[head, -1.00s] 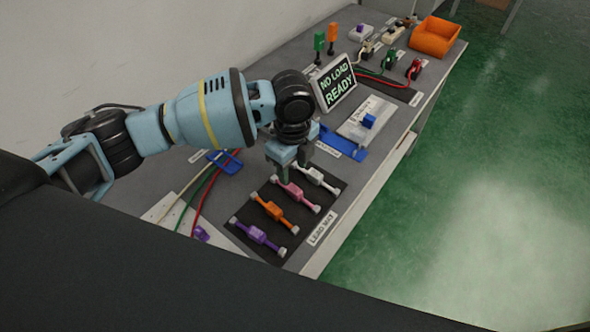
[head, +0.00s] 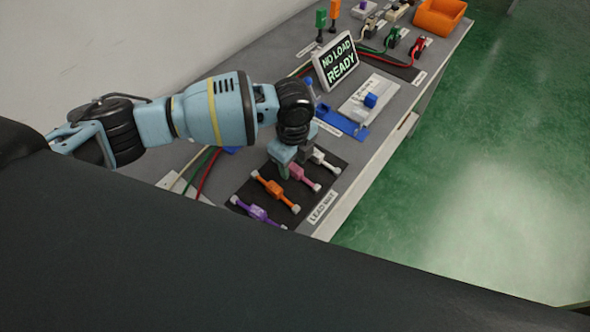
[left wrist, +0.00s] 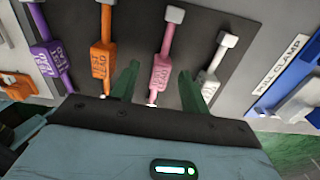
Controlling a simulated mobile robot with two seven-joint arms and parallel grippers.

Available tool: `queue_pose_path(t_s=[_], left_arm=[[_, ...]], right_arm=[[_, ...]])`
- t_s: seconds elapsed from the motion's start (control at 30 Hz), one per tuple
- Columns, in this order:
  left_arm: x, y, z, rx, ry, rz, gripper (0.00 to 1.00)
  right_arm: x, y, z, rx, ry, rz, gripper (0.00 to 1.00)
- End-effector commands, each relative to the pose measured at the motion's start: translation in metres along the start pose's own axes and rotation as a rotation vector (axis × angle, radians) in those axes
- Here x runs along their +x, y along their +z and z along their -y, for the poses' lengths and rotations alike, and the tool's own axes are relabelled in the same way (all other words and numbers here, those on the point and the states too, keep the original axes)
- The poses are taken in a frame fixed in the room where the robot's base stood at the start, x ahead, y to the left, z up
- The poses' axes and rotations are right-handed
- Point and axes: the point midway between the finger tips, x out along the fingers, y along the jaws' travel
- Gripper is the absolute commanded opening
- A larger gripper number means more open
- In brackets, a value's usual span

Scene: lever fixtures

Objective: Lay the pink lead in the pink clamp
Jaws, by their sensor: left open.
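The pink lead (head: 304,176) lies on the black lead mat (head: 247,188), between the orange and white leads. My left gripper (head: 294,165) is open just above it. In the left wrist view, the pink lead (left wrist: 163,60) runs between the two green fingers of the gripper (left wrist: 158,85), which appear apart from it. Part of the lead is hidden behind the gripper in the head view. I cannot make out a pink clamp in either view. My right gripper is not in view.
The orange lead (head: 276,189), the purple lead (head: 258,213) and the white lead (head: 324,160) lie close by on the mat. A blue fixture (head: 343,122) and a "NO LOAD READY" display (head: 337,62) stand beyond. An orange bin (head: 440,15) is at the far end.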

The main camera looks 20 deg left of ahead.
Motion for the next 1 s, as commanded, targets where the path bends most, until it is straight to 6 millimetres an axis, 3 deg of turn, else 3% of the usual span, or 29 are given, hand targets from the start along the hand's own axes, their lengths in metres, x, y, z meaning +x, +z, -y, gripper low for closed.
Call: queue_pose_path(t_s=[0.13, 0.4, 0.73, 1.0], left_arm=[[0.0144, 0.0001, 0.0001, 0.0, 0.001, -0.001, 0.45], [0.0161, 0.0002, 0.0004, 0.0, -0.001, 0.0, 0.45], [0.0159, 0.0, 0.0005, 0.0, -0.001, 0.0, 0.02], [0.0153, 0.0001, 0.0006, 0.0, -0.001, 0.0, 0.0]], right_arm=[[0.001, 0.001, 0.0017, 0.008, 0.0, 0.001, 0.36], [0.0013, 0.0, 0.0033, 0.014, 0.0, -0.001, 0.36], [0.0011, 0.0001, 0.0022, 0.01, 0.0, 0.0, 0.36], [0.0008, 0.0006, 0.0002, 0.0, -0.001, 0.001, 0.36]])
